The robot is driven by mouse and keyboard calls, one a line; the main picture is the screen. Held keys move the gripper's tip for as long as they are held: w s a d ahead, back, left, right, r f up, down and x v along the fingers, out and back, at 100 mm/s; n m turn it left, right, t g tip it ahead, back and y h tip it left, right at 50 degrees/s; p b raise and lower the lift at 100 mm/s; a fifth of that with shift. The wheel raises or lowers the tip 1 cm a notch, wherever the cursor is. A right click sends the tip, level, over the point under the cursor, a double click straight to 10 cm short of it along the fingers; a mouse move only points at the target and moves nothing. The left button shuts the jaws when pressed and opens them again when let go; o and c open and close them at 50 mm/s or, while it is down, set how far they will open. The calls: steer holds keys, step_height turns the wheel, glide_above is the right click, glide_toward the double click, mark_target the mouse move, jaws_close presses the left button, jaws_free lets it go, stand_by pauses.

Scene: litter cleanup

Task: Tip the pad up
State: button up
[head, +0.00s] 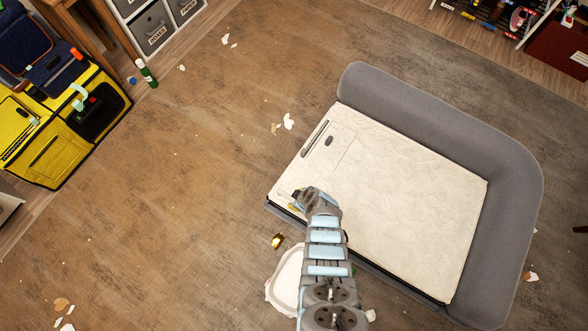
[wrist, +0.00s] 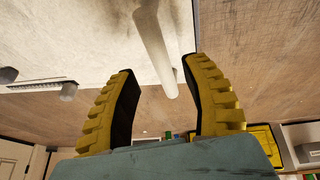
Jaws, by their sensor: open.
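The cream quilted pad (head: 400,195) lies flat inside a grey L-shaped bolster (head: 440,120) in the head view. My gripper (head: 295,203) is at the pad's left front edge, with its yellow fingers partly hidden by my arm. In the wrist view my gripper (wrist: 158,65) is open, with its fingers wide apart. The pale pad (wrist: 80,35) fills the upper left there. A pale rod-like part (wrist: 152,45) points down into the gap between the fingertips; I cannot tell whether it touches either finger.
A grey bar (head: 316,138) and a dark oval piece (head: 329,141) are at the pad's left corner. A white tray (head: 287,278) and a small gold item (head: 278,241) lie near my arm. Paper scraps (head: 289,121) dot the floor. The floor left of the pad is mostly clear.

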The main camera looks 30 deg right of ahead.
steer(key=shift+b+x, duration=1.25)
steer(key=shift+x, duration=0.45)
jaws_close()
